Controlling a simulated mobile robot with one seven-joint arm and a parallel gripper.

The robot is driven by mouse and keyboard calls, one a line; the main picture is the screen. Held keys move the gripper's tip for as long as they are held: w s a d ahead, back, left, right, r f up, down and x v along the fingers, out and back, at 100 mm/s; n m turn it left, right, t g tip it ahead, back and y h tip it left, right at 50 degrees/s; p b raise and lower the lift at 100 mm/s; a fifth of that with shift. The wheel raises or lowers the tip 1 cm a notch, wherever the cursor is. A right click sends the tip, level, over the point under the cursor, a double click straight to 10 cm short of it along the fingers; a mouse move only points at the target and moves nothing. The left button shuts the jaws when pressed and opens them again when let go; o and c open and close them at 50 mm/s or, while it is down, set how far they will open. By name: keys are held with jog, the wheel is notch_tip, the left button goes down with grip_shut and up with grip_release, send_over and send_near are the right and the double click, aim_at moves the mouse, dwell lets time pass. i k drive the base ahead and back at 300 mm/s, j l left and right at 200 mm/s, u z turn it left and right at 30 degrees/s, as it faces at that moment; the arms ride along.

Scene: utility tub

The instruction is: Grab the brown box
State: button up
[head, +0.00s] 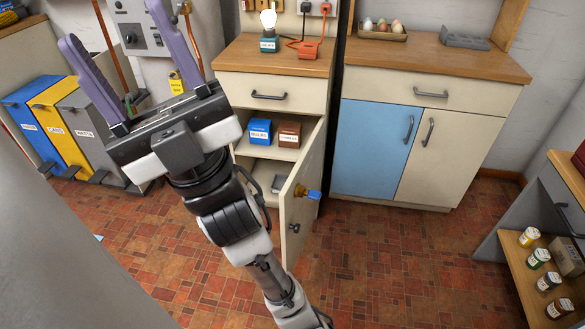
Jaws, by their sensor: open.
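The brown box (289,135) has a white label and stands on the upper shelf inside the open cabinet (272,91). A blue box (260,132) with a white label stands just left of it. My gripper (112,38) is open and empty, with its two purple fingers spread wide and pointing up in the picture. It is in the upper left of the head view, well left of the brown box and apart from it.
The cabinet door (302,195) stands open toward me, with a brass-and-blue item (307,193) on it. Coloured bins (60,125) stand at the left. A blue-and-cream cabinet (375,148) is at the right. A shelf with jars (538,258) is at the far right. The tiled floor between is clear.

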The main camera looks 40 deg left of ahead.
aim_at(289, 133)
jog(key=u, duration=0.9)
